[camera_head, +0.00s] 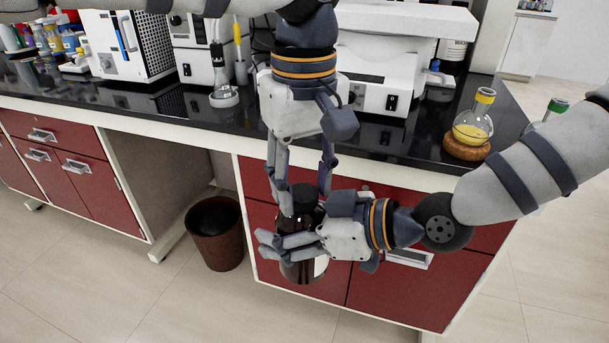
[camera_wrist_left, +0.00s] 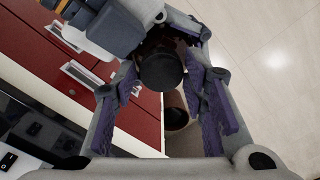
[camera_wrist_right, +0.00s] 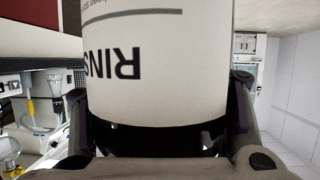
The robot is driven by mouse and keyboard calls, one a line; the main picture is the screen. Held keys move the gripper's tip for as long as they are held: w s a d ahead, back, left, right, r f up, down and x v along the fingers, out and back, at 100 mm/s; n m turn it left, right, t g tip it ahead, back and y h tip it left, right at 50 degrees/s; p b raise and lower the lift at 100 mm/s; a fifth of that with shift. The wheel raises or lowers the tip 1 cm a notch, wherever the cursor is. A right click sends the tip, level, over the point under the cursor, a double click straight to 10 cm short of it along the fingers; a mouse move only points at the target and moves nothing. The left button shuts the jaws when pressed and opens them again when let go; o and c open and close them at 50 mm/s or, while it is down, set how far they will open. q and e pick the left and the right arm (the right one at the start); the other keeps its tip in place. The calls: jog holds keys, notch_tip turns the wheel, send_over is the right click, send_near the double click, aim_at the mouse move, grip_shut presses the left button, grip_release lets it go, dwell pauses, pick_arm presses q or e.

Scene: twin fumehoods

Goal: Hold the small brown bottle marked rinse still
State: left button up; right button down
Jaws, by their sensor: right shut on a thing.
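The brown bottle (camera_head: 300,272) hangs upright in front of the red drawers, dark with a black cap (camera_head: 304,193) on top. Its white label (camera_wrist_right: 160,80) fills the right wrist view and reads "RINS", upside down there. My right gripper (camera_head: 270,243) is shut around the bottle's body from the right, hiding part of it. My left gripper (camera_head: 304,185) points down over the bottle from above. Its fingers are apart, one on either side of the cap, which also shows between them in the left wrist view (camera_wrist_left: 160,72). I see no grip on the cap.
The black bench top (camera_head: 300,140) is behind the grippers, with a flask of yellow liquid (camera_head: 472,128) on a cork ring at right and instruments along the back. A dark bin (camera_head: 216,245) stands on the floor to the left.

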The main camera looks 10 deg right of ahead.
pick_arm(q)
jog(key=shift+d+r, duration=0.1)
jog(key=c, duration=0.6)
jog(key=n, duration=0.4)
grip_shut()
jog(key=n, duration=0.6)
jog(key=shift+w, duration=0.15)
jog(key=o, duration=1.3)
grip_release()
jog(key=shift+c, duration=0.2)
jog(key=shift+r, duration=0.1)
